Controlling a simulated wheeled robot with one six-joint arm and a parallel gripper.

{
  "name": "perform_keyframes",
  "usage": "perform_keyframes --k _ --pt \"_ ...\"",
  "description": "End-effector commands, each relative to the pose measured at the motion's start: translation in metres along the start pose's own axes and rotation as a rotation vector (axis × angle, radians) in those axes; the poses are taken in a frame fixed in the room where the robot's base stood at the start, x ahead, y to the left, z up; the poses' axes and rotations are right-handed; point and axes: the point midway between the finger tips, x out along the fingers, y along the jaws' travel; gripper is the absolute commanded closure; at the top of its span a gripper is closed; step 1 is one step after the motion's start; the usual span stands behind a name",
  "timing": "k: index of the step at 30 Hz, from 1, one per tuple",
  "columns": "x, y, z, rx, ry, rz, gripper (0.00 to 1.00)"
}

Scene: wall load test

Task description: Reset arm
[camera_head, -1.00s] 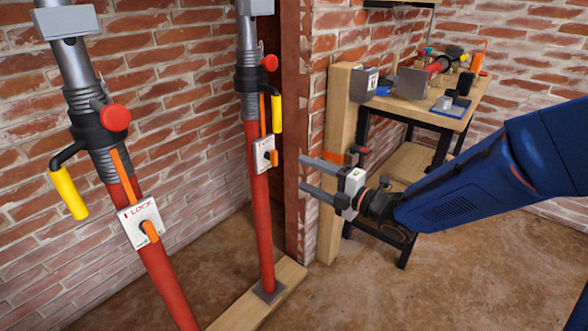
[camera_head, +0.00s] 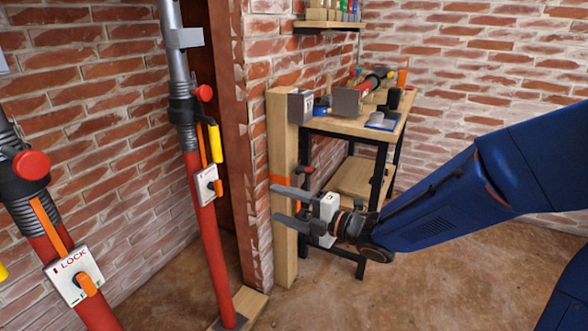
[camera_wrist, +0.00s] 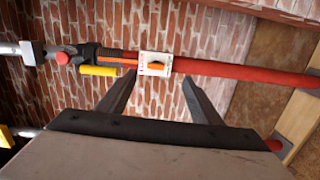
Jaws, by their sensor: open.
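My gripper (camera_head: 282,205) is open and empty, its two grey fingers pointing left in front of the wooden post and brick wall edge. In the wrist view my gripper (camera_wrist: 157,85) shows its fingers spread apart, with a red prop seen beyond them. That red and grey prop (camera_head: 208,235) stands to the left of my gripper, with a red knob, a yellow handle and a white lock plate (camera_head: 207,186). In the wrist view the prop (camera_wrist: 235,73) lies across the picture. Nothing is between the fingers.
A second prop (camera_head: 83,300) with a LOCK plate stands at the near left. A workbench (camera_head: 345,128) with tools is behind my arm. A wooden post (camera_head: 283,150) stands at the wall corner. The floor (camera_head: 440,275) at the lower right is clear.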

Motion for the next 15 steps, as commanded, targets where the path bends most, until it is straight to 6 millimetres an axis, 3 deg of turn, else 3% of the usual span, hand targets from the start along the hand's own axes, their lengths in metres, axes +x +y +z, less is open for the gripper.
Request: perform_keyframes --k 5,9,15 --pt "-0.042 0.01 0.058 0.141 -0.25 -0.086 0.41" --pt "-0.093 0.013 0.099 0.31 -0.477 -0.138 0.41" --pt "-0.179 0.011 0.131 0.592 -0.786 -0.162 0.41"
